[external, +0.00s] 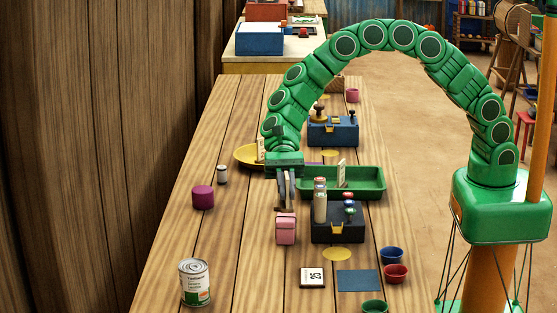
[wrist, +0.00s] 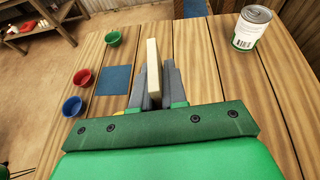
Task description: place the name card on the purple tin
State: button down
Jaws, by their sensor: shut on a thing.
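The purple tin (external: 203,197) is a short round tin on the left side of the bench in the external view, apart from my gripper and to its left. My gripper (external: 285,205) points down over the bench. In the wrist view my gripper (wrist: 152,85) is shut on a thin cream slab, seen edge-on and upright between the fingers, which looks like the name card (wrist: 152,55). Its face is not visible. The top of the purple tin shows nothing on it. The tin is out of the wrist view.
A pink block-like object (external: 286,230) stands just below the fingers. A dark box (external: 335,228) and green tray (external: 369,184) are at right, a small white-sided jar (external: 222,175) behind the tin. A labelled can (external: 195,283) stands at front left. Bench between can and tin is clear.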

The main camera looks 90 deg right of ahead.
jog(key=w+d+r+m+t+h, duration=0.1)
jog(key=w+d+r+m+t, duration=0.2)
jog(key=d, duration=0.6)
jog(key=w+d+r+m+t+h, duration=0.15)
jog(key=w+d+m+t, duration=0.25)
jog(key=d, duration=0.6)
jog(key=w+d+r+m+t+h, duration=0.1)
jog(key=w+d+m+t, duration=0.25)
jog(key=d, duration=0.55)
send_over(202, 189)
jog(key=s, duration=0.1)
jog(key=shift+h, duration=0.25)
notch_tip(202, 189, down, 9)
jog(key=shift+s+a+r, duration=0.15)
jog(key=shift+w+f+t, duration=0.25)
jog(key=shift+w+f, duration=0.1)
jog(key=shift+w, duration=0.1)
jog(key=shift+w+f, duration=0.15)
jog(key=shift+f, duration=1.65)
jog(key=shift+f, duration=0.1)
jog(key=c, duration=1.2)
grip_release()
